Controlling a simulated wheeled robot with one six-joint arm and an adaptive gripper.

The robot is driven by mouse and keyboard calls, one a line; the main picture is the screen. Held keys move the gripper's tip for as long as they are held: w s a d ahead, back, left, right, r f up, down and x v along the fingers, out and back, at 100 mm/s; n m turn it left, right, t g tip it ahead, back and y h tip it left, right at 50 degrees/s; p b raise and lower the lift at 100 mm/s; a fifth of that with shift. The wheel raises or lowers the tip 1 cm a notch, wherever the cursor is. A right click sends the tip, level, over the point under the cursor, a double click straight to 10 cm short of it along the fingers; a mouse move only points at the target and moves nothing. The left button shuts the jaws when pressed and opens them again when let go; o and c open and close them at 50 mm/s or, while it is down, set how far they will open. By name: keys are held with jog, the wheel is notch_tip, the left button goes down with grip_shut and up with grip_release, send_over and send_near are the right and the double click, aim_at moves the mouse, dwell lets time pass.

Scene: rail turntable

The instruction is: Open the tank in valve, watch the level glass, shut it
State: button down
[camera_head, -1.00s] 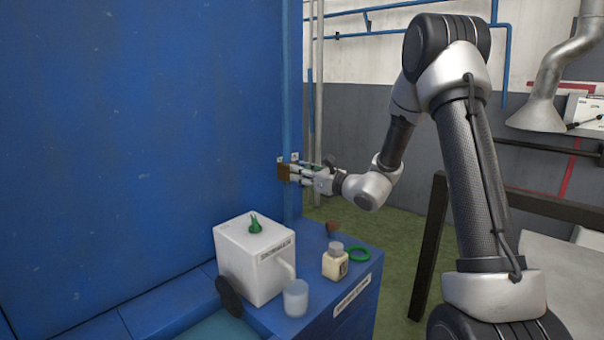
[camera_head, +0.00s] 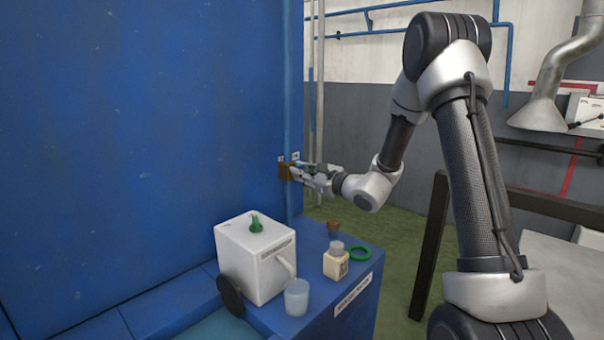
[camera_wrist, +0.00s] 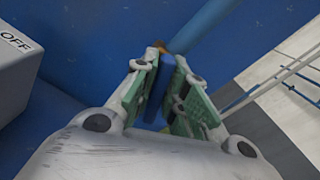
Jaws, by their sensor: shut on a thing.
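The brass-coloured valve body (camera_head: 286,171) sits on the blue upright pipe (camera_head: 289,100) at the right edge of the big blue panel. My gripper (camera_head: 298,172) is at the valve. In the wrist view, its green-padded fingers (camera_wrist: 160,88) are shut on a flat blue valve handle (camera_wrist: 160,80), with a small orange-brown bit just beyond it. A white block marked OFF (camera_wrist: 15,68) is at the left of that view. The fingers hide much of the handle. I cannot make out a level glass.
Below, the blue cabinet top holds a white box (camera_head: 250,275) with a green knob, a cup (camera_head: 297,297), a small bottle (camera_head: 335,264), a green ring (camera_head: 359,253) and a brown piece (camera_head: 333,227). A dark post (camera_head: 430,245) stands right of the cabinet.

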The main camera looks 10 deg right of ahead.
jog(key=c, duration=1.5)
grip_release()
jog(key=v, duration=1.2)
